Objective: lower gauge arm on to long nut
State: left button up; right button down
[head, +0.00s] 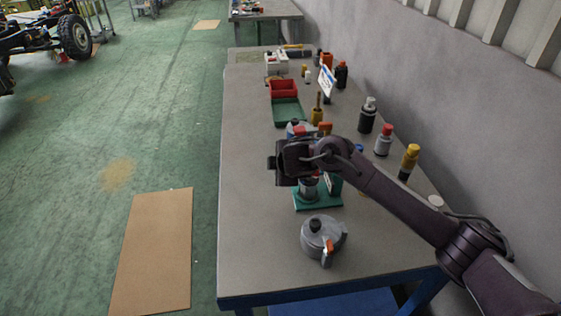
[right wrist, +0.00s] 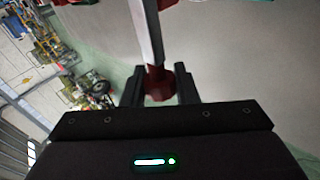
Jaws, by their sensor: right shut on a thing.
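My right gripper (head: 284,164) is over the green gauge stand (head: 325,203) on the bench. In the right wrist view the gripper (right wrist: 160,88) is shut on a dark red handle (right wrist: 157,82). A straight grey bar, seemingly the gauge arm (right wrist: 147,30), runs away from this handle. A grey metal cylinder, perhaps the long nut (head: 309,190), stands upright on the green base below the gripper. The gripper and wrist hide most of the gauge arm in the head view. I cannot tell whether the arm touches the cylinder. My left gripper is out of view.
Bottles (head: 383,141) line the wall side. A red bin (head: 283,88) and a green tray (head: 287,112) are farther back. The left side of the bench (head: 250,190) is clear.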

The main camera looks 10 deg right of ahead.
jog(key=shift+f, duration=0.35)
jog(key=c, duration=1.1)
grip_release()
jog(key=shift+c, duration=0.2)
jog(key=shift+r, duration=0.1)
jog(key=p+v, duration=0.1)
jog(key=v, duration=0.6)
jog(key=shift+s+r, duration=0.25)
jog(key=shift+s, duration=0.05)
